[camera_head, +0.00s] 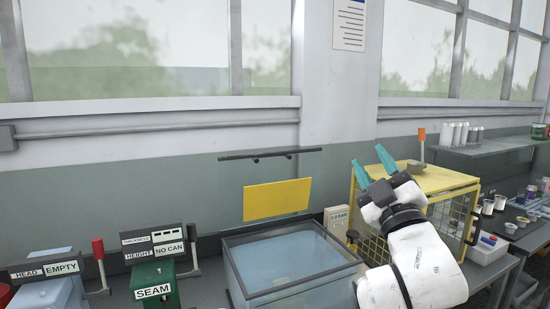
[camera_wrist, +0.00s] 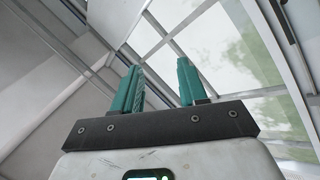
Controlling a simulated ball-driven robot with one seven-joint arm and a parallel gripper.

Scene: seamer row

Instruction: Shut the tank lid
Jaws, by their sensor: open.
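The tank (camera_head: 234,268) is an open-topped box with a dark rim and pale blue inside, at the bottom middle of the head view. A clear panel with a dark top bar and a yellow plate (camera_head: 277,200) stands upright behind it; this looks like the tank lid, raised open. My gripper (camera_head: 368,156) is open and empty, to the right of the lid and apart from it, its teal fingers pointing up. In the wrist view the open fingers (camera_wrist: 160,68) have only windows and wall beyond them. Neither tank nor lid shows there.
A yellow-framed mesh cage (camera_head: 452,181) stands behind my arm, right of the tank. A green SEAM unit (camera_head: 158,282) and a HEAD gauge (camera_head: 45,269) stand on the left. Cans line a shelf (camera_head: 487,148) at right. Air above the tank, in front of the panel, looks clear.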

